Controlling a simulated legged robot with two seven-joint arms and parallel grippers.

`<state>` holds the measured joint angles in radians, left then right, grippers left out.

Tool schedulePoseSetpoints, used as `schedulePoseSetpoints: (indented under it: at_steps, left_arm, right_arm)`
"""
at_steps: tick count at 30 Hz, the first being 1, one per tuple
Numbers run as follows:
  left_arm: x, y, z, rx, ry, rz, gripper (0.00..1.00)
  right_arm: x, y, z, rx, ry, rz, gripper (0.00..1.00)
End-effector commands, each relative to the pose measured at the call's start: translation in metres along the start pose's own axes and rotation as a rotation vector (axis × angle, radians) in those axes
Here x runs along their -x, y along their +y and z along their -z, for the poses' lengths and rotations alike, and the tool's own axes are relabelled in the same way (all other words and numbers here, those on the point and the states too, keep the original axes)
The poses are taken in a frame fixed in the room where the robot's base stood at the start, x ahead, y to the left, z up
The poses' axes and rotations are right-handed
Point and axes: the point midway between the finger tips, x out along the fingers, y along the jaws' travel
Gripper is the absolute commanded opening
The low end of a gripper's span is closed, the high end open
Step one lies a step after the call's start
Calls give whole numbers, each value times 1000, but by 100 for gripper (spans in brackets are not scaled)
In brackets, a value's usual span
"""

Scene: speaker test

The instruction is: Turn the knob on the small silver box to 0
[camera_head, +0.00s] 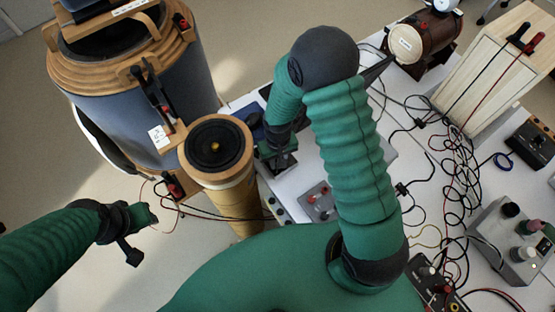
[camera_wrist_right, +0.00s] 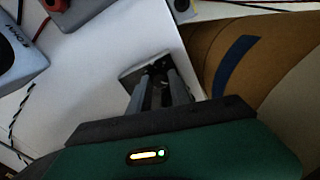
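A small silver box (camera_wrist_right: 133,74) with a dark knob (camera_wrist_right: 158,70) on its top lies on the white table in the right wrist view. My right gripper (camera_wrist_right: 160,80) is over this box, with its two fingers apart on either side of the knob. Whether the fingers touch the knob I cannot tell. In the head view my right gripper (camera_head: 276,150) is at the table's left part, over the small silver box (camera_head: 284,164), which it largely hides. The knob's setting is not readable. My left gripper (camera_head: 138,233) is off the table at the left, empty as far as I see.
A wooden cylinder with a black top (camera_head: 217,150) stands close to the left of my right gripper. A grey box with red knobs (camera_head: 318,203) lies nearby. A larger grey box (camera_head: 507,243), tangled cables (camera_head: 455,170) and a wooden cabinet (camera_head: 490,75) fill the right side.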

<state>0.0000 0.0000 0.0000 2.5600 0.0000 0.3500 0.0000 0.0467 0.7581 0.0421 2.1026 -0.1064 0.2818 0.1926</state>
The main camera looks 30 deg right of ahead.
Motion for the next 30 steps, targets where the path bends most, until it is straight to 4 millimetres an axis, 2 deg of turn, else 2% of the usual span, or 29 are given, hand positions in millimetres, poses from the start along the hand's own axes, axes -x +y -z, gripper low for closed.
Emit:
schedulePoseSetpoints:
  at_steps: [1,4,12,16,20,27,30]
  left_arm:
    - [0,0,0,0,0,0,36]
    - [0,0,0,0,0,0,36]
    - [0,0,0,0,0,0,36]
    - [1,0,0,0,0,0,36]
    - [3,0,1,0,0,0,36]
    - [7,0,2,0,0,0,36]
    - [9,0,2,0,0,0,36]
  right_arm:
    - [0,0,0,0,0,0,32]
    - [0,0,0,-1,0,0,43]
    - [1,0,0,-1,0,0,43]
    - [12,0,1,-1,3,1,43]
    - [42,0,2,0,5,1,43]
    - [114,0,2,-1,7,1,43]
    - [139,0,2,-2,4,1,43]
